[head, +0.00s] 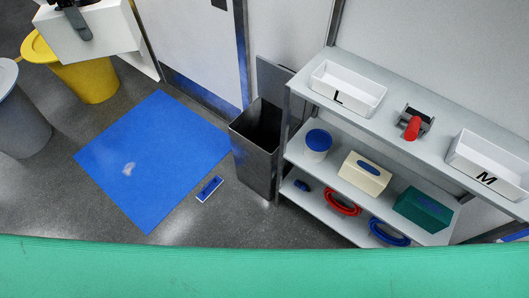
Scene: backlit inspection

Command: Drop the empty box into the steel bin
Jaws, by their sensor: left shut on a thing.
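My left gripper (78,22) is at the top left of the head view, shut on the wall of a white box (98,38). The box is held in the air, in front of a yellow bin, and is cut off by the top edge. Its inside is hidden. The steel bin (256,160) stands on the floor near the middle, beside the shelf unit. Its top is open and dark inside, with its lid (272,78) raised at the back. The box is well left of the steel bin. My right gripper is not in view.
A yellow bin (88,82) and a grey bin (22,125) stand at the left. A blue mat (155,150) lies flat, with a blue-and-white brush-like item (209,189) near it. A shelf unit (400,125) with white trays (347,92) and several items stands right of the steel bin.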

